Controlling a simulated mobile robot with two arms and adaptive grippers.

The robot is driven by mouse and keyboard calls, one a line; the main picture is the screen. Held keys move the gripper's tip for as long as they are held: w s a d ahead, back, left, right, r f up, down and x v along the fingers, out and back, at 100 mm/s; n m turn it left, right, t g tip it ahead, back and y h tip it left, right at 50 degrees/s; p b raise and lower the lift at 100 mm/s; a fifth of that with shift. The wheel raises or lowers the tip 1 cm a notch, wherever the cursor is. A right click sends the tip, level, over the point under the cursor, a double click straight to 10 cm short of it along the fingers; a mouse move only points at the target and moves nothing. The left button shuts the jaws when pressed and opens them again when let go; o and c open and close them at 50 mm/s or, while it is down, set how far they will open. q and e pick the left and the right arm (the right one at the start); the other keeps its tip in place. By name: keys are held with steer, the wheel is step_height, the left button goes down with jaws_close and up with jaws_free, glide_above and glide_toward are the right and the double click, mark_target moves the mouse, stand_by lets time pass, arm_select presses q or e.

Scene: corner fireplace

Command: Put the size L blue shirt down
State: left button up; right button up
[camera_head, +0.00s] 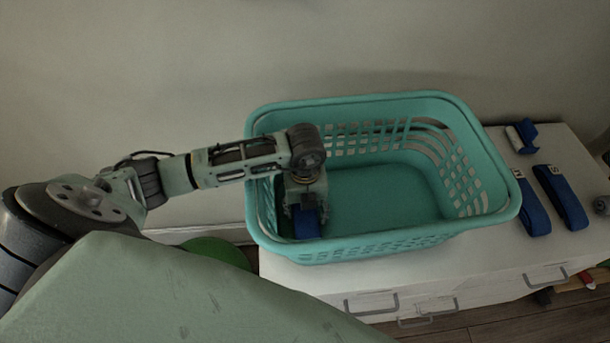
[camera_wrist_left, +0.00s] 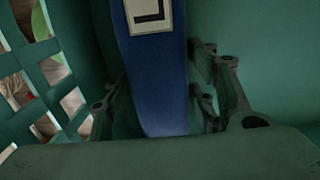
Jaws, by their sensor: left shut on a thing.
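The blue shirt (camera_head: 306,222) is a folded blue bundle inside the left part of the teal laundry basket (camera_head: 375,248). In the left wrist view the shirt (camera_wrist_left: 158,85) stands out as a blue strip with a white label bearing a dark L-shaped mark. My left gripper (camera_head: 306,208) reaches down into the basket and is shut on the shirt, with fingers on both sides of it. Whether the shirt touches the basket floor cannot be told. My right gripper is not in view.
The basket stands on a white drawer cabinet (camera_head: 400,290). Two folded blue shirts (camera_head: 533,205) (camera_head: 563,197) lie right of the basket, with another blue item (camera_head: 522,136) behind them. The rest of the basket's floor is empty. A wall is close behind.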

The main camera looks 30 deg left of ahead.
arm_select(q)
steer(key=shift+f, duration=0.1)
steer(key=o, duration=1.3)
steer(key=shift+c, duration=0.2)
steer(key=shift+r, duration=0.6)
step_height(320, 180, up, 11)
steer(key=b, duration=0.2)
steer(key=shift+b, duration=0.35)
